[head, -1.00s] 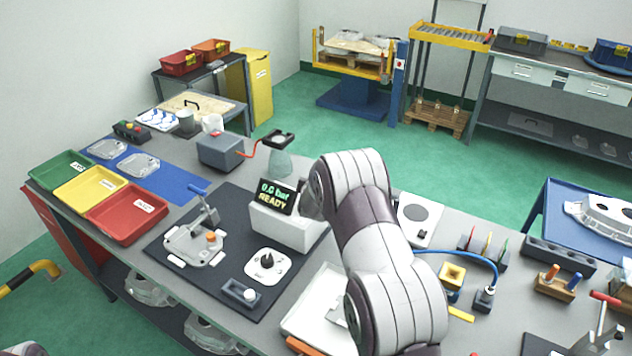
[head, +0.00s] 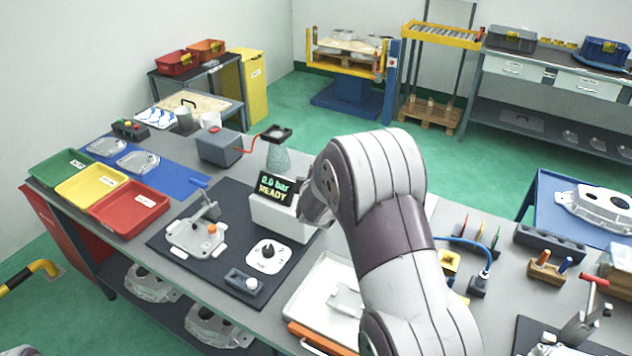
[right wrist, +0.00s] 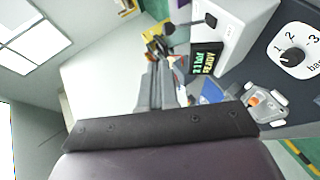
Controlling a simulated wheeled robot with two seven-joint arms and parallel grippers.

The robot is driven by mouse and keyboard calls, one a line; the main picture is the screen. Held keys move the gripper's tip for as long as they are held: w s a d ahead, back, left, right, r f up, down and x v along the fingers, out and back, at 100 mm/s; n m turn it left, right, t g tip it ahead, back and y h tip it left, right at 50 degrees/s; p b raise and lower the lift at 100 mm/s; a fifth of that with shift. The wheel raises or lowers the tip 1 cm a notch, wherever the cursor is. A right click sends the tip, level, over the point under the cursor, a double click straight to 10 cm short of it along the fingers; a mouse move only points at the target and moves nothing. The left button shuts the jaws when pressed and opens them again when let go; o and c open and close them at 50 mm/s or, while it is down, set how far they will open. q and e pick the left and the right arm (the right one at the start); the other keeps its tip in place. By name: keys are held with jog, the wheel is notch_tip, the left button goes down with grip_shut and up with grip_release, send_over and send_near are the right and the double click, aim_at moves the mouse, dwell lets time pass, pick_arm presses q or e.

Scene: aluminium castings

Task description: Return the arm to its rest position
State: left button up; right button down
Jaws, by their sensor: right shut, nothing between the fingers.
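My right arm fills the middle of the head view, bent over the bench, and hides part of the bench behind it. Its gripper is hidden there. In the right wrist view my right gripper (right wrist: 168,88) is shut and empty, with its fingers clear of everything. Beyond it in that view are the pressure display (right wrist: 206,58) and the casting in its fixture (right wrist: 264,102). In the head view the display (head: 276,188) reads 0.0 bar READY, and the casting (head: 190,236) lies on the dark mat (head: 165,245). My left gripper is not in view.
Green (head: 58,168), yellow (head: 90,187) and red trays (head: 128,212) stand at the bench's left. A dial plate (head: 268,257) and white tray (head: 318,310) lie near my right arm. Coloured tools and a red-handled clamp (head: 588,300) stand at the right.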

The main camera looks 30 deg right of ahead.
jog(key=s+a+f+m+g+y, duration=0.5)
jog(key=s+a+f+m, duration=0.2)
jog(key=s+a+f, duration=0.15)
jog(key=s+a+r+m+g, duration=0.1)
jog(key=s+a, duration=0.3)
jog(key=s, duration=0.4)
jog(key=s+a+r+m+g+y, duration=0.1)
jog(key=s+a+g, duration=0.3)
jog(key=s, duration=0.5)
jog(key=shift+s+a, duration=0.2)
jog(key=shift+a, duration=0.05)
